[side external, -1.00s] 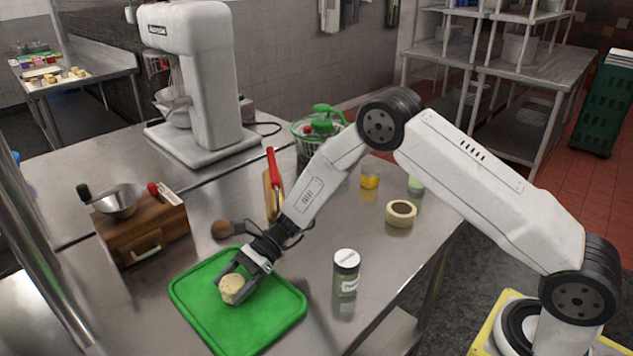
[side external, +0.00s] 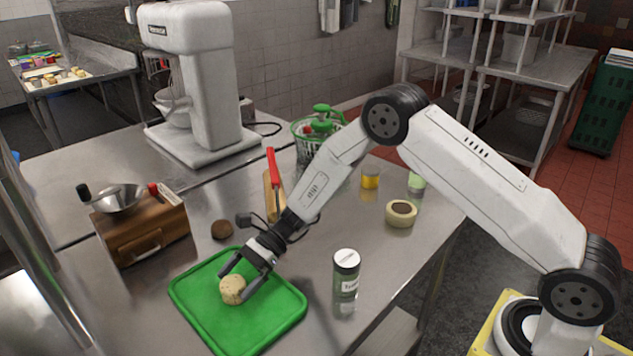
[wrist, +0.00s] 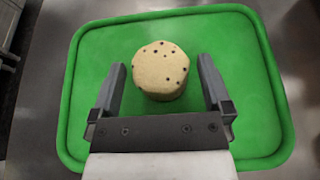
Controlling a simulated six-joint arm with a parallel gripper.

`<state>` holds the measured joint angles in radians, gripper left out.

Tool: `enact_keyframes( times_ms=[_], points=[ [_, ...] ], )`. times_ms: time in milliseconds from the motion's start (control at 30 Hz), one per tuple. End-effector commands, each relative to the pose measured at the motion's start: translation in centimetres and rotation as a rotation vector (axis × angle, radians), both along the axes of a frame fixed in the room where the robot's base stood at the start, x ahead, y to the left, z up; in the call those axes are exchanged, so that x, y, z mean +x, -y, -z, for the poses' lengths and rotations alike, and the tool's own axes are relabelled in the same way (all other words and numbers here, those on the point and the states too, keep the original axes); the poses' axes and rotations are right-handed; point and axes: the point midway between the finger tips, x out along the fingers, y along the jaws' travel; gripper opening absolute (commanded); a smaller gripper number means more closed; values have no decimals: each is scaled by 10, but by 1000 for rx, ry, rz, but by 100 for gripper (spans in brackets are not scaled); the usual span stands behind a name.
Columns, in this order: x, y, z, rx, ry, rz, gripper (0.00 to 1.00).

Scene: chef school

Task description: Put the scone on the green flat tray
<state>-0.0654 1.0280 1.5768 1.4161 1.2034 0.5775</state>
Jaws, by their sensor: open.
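The scone (side external: 232,290) is pale with dark specks and rests on the green flat tray (side external: 265,327). In the wrist view the scone (wrist: 161,68) sits inside the rim of the tray (wrist: 255,70), toward its far side. My gripper (side external: 238,283) is open, with its fingers over the tray, just beside and above the scone. In the wrist view the fingers of my gripper (wrist: 162,80) stand apart on either side of the scone's near part, with gaps showing between them and it.
A jar with a white lid (side external: 345,275) stands right of the tray. A wooden box with a metal bowl (side external: 142,232) stands to the left. A brown round object (side external: 222,230) and a red-handled item (side external: 273,180) lie behind. A tape-like ring (side external: 401,214) is farther right.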

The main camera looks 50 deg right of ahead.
Motion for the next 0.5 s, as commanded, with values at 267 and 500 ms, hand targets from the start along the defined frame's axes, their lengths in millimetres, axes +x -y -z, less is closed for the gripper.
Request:
enact_keyframes(
  times_ms=[267,500],
  points=[
    [1,41,-17,-1,2,5,100],
    [0,75,-31,-1,0,3,100]
  ],
)
